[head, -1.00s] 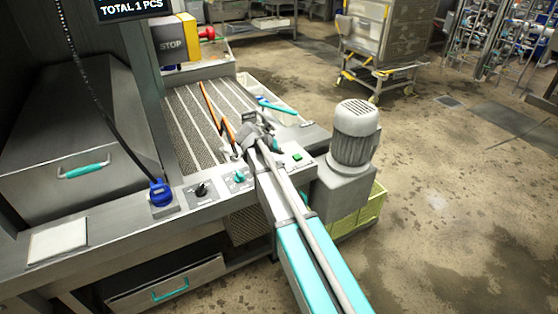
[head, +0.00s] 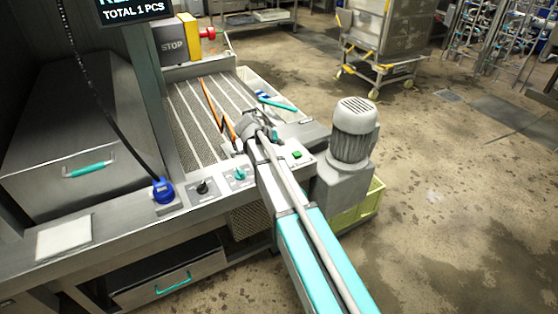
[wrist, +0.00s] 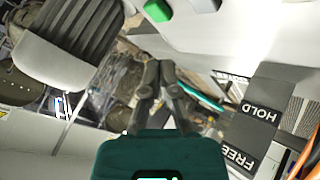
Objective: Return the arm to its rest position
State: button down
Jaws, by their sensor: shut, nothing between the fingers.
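My arm reaches from the lower right of the head view to the control panel at the front of the conveyor. My gripper (wrist: 160,70) is shut and empty in the wrist view, its two dark fingers close together. In the head view the wrist end is over the panel edge near the conveyor, and the fingers are mostly hidden by the wrist. In the wrist view the panel's green button (wrist: 157,10) is above the fingertips and a HOLD/FREE switch plate (wrist: 252,125) is to their right.
A grey motor (head: 353,130) stands right of my arm, above a yellow-green crate (head: 372,205). A blue plug (head: 163,190) with a black cable, a black knob (head: 202,187) and a mesh conveyor (head: 190,110) with orange strips lie left and beyond. Open floor (head: 460,200) is at right.

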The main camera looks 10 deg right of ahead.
jog(key=shift+s+d, duration=0.15)
jog(key=shift+s, duration=0.35)
jog(key=s+n+g+y+p, duration=0.3)
jog(key=s+y, duration=0.5)
jog(key=s, duration=1.9)
jog(key=shift+s+a+f+g+p, duration=0.35)
jog(key=shift+g+p, duration=0.45)
jog(key=shift+p, duration=0.2)
